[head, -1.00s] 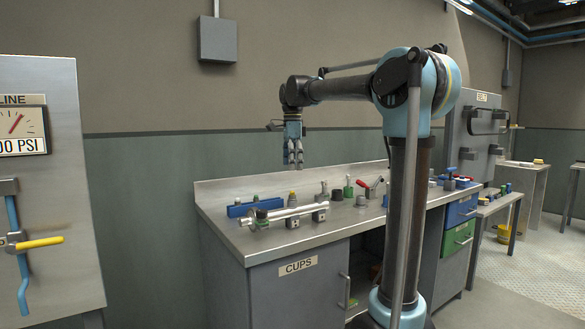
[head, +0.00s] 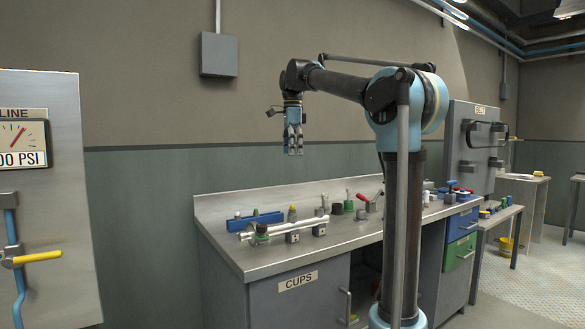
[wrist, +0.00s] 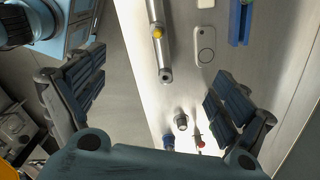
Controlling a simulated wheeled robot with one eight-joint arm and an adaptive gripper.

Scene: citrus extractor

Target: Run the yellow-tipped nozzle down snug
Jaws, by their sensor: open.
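In the wrist view a yellow tip (wrist: 157,33) shows over the silver pipe (wrist: 164,62), between my spread fingers. My gripper (head: 294,152) points straight down, open and empty, well above the bench and roughly over the nozzle. Its fingers stand wide apart in the wrist view (wrist: 155,100), touching nothing.
The silver pipe (head: 280,223) lies in block clamps along the bench (head: 240,254). Several small tools, one a red-handled clamp (head: 370,200), stand to the right. The air above the bench is free around my gripper.

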